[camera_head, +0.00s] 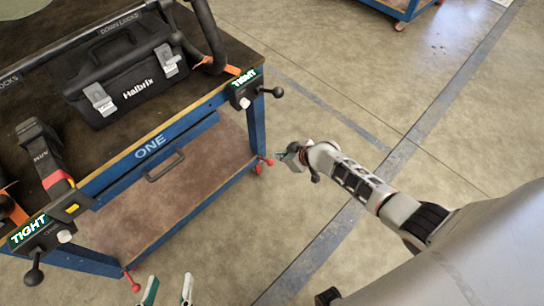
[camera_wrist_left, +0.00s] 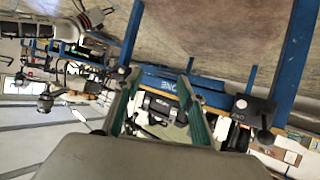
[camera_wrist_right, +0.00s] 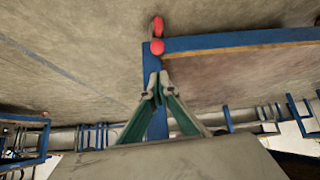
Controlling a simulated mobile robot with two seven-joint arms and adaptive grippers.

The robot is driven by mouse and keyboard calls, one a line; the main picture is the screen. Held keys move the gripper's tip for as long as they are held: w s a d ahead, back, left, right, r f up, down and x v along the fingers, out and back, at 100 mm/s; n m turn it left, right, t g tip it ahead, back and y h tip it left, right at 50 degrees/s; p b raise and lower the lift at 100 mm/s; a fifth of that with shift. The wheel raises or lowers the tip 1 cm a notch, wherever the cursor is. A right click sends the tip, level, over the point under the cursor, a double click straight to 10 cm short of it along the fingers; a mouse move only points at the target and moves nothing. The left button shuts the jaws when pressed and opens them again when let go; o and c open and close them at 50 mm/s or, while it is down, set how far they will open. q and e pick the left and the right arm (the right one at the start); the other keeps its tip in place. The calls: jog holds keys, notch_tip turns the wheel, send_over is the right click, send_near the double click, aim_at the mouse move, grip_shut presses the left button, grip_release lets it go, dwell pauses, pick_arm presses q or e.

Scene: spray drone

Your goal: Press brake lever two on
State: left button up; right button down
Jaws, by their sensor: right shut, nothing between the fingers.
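Two red brake levers show low on the blue cart's legs in the head view: one at the far right leg (camera_head: 265,162) and one at the near left leg (camera_head: 131,281). I cannot tell which is numbered two. My right gripper (camera_head: 286,156) is just right of the far lever. In the right wrist view its fingers (camera_wrist_right: 161,82) are shut and empty, pointing at the blue leg. The red lever (camera_wrist_right: 157,47) shows just beyond the fingertips, apparently apart from them. My left gripper (camera_head: 168,287) is open and empty at the bottom of the head view; its spread fingers also show in the left wrist view (camera_wrist_left: 160,82).
The blue cart (camera_head: 190,118), marked ONE, carries a black Halbrix toolbox (camera_head: 125,77) and a black tool (camera_head: 45,160). Black-knobbed clamps labelled TIGHT stick out at its right corner (camera_head: 245,88) and left corner (camera_head: 40,240).

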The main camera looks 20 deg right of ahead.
aim_at(269, 161)
jog(key=b+x, duration=0.1)
jog(key=x, duration=0.1)
jog(key=b+x, duration=0.2)
jog(key=x, duration=0.1)
jog(key=s+f+b+x, duration=0.1)
jog(key=x, duration=0.2)
jog(key=shift+s, duration=0.15)
jog(key=shift+w+a+f+b, duration=0.1)
jog(key=shift+w+f+b, duration=0.2)
jog(key=shift+w+b, duration=0.35)
jog(key=shift+w+a, duration=0.1)
jog(key=shift+w, duration=0.2)
pick_arm(q)
jog(key=s+d+f+n+h, duration=0.1)
jog(key=s+d+n, duration=0.1)
jog(key=d+n, duration=0.4)
jog(key=shift+d+n+t, duration=0.2)
jog(key=shift+n+t, duration=0.1)
pick_arm(e)
jog(key=shift+r, duration=0.1)
